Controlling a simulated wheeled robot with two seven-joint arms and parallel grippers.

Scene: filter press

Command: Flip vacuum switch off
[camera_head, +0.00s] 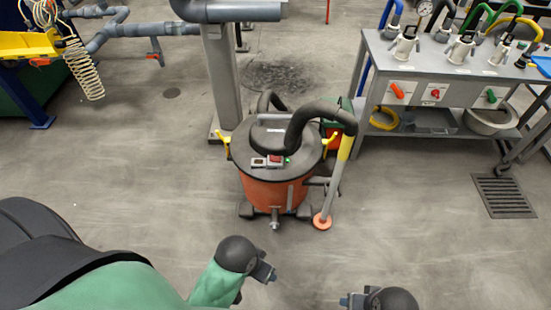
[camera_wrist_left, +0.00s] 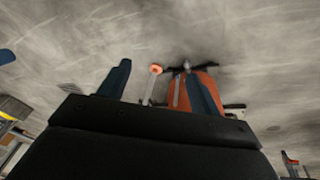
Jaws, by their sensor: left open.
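The vacuum (camera_head: 273,190) stands on the floor at the middle of the head view, with an orange drum and a dark lid. Its red switch (camera_head: 275,160) sits on the front of the lid, beside a small green light (camera_head: 288,160). My left gripper (camera_head: 271,274) is in front of the vacuum, apart from it and empty. In the left wrist view its blue fingers (camera_wrist_left: 160,85) are spread, and the orange drum (camera_wrist_left: 183,98) shows partly behind one finger. The switch is not visible there. My right gripper (camera_head: 346,300) is at the bottom edge, partly cut off.
A black hose (camera_head: 325,110) arches over the lid to a grey wand with an orange foot (camera_head: 322,221) on the vacuum's right. A grey column (camera_head: 222,80) stands behind it. A grey bench (camera_head: 450,75) with valves is at the right. The floor in front is clear.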

